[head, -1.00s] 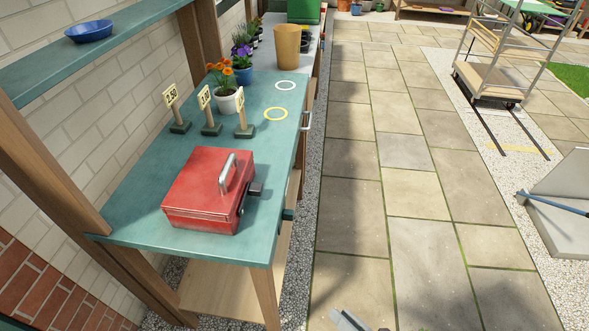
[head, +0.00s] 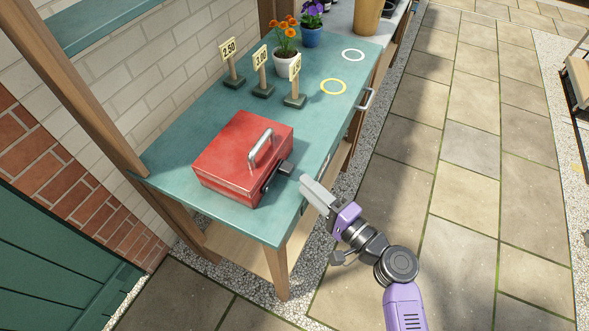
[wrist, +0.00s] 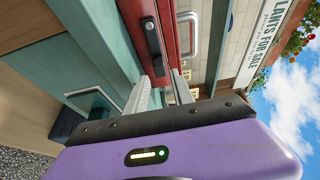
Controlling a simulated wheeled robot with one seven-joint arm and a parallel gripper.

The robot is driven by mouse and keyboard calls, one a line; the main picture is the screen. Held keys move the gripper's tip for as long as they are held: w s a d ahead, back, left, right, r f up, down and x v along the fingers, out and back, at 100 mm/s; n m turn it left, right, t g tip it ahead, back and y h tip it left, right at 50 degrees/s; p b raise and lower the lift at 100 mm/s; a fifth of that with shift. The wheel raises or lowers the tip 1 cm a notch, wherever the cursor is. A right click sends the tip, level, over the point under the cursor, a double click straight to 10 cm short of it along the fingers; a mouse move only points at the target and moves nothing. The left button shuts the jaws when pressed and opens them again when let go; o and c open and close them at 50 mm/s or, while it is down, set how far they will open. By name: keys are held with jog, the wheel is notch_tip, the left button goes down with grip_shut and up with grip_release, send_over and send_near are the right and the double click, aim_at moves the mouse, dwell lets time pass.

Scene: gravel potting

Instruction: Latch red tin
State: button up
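The red tin (head: 232,160) sits on the green bench top with its lid down and a silver handle (head: 261,148) on top. A dark latch piece (head: 285,169) sticks out from its front side, and a dark part lies against the front below it. In the wrist view the tin's red front (wrist: 186,32) is ahead, with the dark latch (wrist: 152,38) bearing a pale stud. My gripper (head: 308,187) is just in front of the tin at the bench's front edge, apart from the latch. In the wrist view its fingers (wrist: 163,82) show a narrow gap with nothing held.
Price signs (head: 263,72) and potted flowers (head: 286,55) stand behind the tin. A drawer handle (head: 366,99) juts from the front. Paving (head: 450,175) to the right is clear.

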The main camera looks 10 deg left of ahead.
aim_at(292, 173)
jog(key=p+x, duration=0.1)
jog(key=x, duration=0.5)
grip_shut()
dwell(1.4)
